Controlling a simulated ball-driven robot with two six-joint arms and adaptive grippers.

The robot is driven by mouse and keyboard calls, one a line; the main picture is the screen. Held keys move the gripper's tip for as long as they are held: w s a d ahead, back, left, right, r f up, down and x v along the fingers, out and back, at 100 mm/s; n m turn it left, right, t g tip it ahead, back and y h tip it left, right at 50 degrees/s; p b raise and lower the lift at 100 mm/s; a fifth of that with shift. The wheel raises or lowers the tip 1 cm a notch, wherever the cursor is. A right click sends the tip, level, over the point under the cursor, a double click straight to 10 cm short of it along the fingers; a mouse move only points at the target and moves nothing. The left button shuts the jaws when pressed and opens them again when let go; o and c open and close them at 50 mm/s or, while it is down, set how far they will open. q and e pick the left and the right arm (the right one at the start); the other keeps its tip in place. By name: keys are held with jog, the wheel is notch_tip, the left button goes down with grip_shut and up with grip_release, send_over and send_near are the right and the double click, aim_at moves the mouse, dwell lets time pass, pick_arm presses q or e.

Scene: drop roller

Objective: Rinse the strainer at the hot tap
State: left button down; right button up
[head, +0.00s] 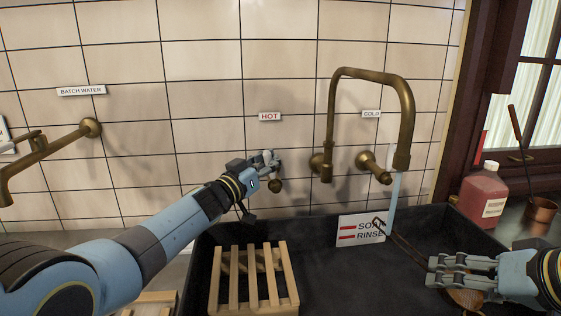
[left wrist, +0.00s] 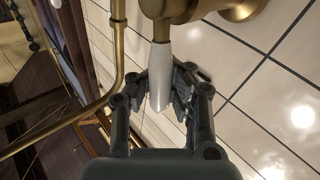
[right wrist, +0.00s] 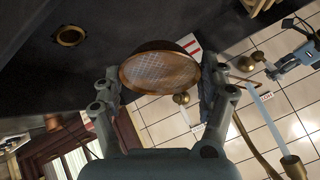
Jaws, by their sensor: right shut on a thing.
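My left gripper (head: 264,163) is at the hot tap, under the HOT label (head: 269,117). In the left wrist view its open fingers (left wrist: 166,88) stand on both sides of the tap's white lever (left wrist: 162,65); contact is unclear. The brass spout (head: 405,115) arches over the sink, and a pale water stream (head: 394,195) falls from it. My right gripper (head: 462,272) is shut on the strainer (head: 467,299), low at the sink's right. The right wrist view shows its round mesh and copper rim (right wrist: 160,72). The stream (right wrist: 248,135) appears beside it there.
The dark sink (head: 345,285) holds a slatted wooden rack (head: 255,280) at left and a SOAP/RINSE sign (head: 361,229) at the back. The cold tap (head: 373,167) is beside the spout. A red bottle (head: 484,192) and copper pot (head: 541,208) stand at right. The BATCH WATER spout (head: 48,150) is at left.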

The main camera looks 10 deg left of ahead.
pick_arm(q)
jog(key=shift+s+a+f+n+t, duration=0.35)
jog(key=shift+f+n, duration=0.15)
jog(key=shift+f, duration=0.1)
jog(key=c, duration=1.2)
grip_release()
jog(key=shift+s+a+r, duration=0.1)
jog(key=shift+s+r, duration=0.15)
jog(key=shift+r, duration=0.15)
jog(key=shift+w, duration=0.2)
jog(key=v, duration=0.7)
jog(key=shift+s+f, duration=0.15)
